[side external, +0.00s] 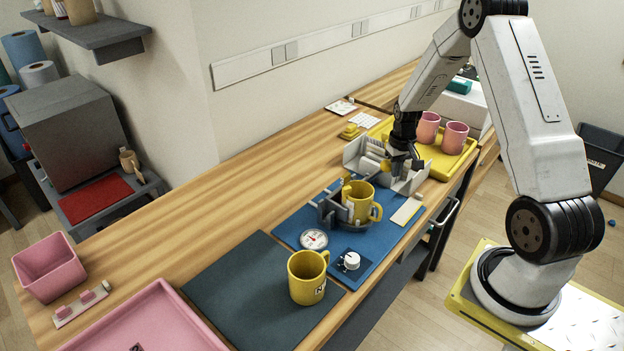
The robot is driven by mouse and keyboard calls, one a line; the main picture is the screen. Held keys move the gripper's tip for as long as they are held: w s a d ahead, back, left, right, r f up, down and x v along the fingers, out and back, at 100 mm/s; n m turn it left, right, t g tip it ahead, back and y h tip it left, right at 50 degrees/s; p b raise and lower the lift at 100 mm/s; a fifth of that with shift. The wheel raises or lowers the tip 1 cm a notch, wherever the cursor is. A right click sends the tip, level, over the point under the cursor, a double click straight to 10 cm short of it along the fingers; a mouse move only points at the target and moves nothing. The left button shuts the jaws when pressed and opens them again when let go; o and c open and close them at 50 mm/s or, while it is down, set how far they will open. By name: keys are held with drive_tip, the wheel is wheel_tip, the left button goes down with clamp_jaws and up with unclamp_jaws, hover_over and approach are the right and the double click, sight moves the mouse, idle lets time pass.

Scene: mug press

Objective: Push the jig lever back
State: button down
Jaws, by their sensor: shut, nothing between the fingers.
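The jig (328,212) is a grey fixture on the blue mat (293,232), with a yellow mug (359,203) standing upright in it, handle toward the right front. My gripper (402,168) points down behind and to the right of the mug, over the grey rack. It is shut and empty, apart from the mug. A small yellow piece (386,165) shows beside its fingers; I cannot tell what it belongs to.
The grey rack (408,186) with white sheets stands close around my gripper. A yellow tray (459,166) with two pink mugs is behind it. A dial (314,239), a white knob (351,260) and a second yellow mug (306,278) are in front. The dark mat (240,285) has free room.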

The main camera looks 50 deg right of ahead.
sight(387, 161)
drive_tip(key=shift+w+a, duration=0.1)
drive_tip(key=shift+w, duration=1.55)
drive_tip(key=w, duration=0.7)
idle(0.7)
drive_tip(key=shift+w+r, duration=0.1)
drive_tip(key=shift+r, duration=0.05)
idle(0.3)
wheel_tip(387, 161, up, 7)
drive_tip(key=s, duration=0.1)
idle(1.0)
drive_tip(key=shift+s, duration=0.1)
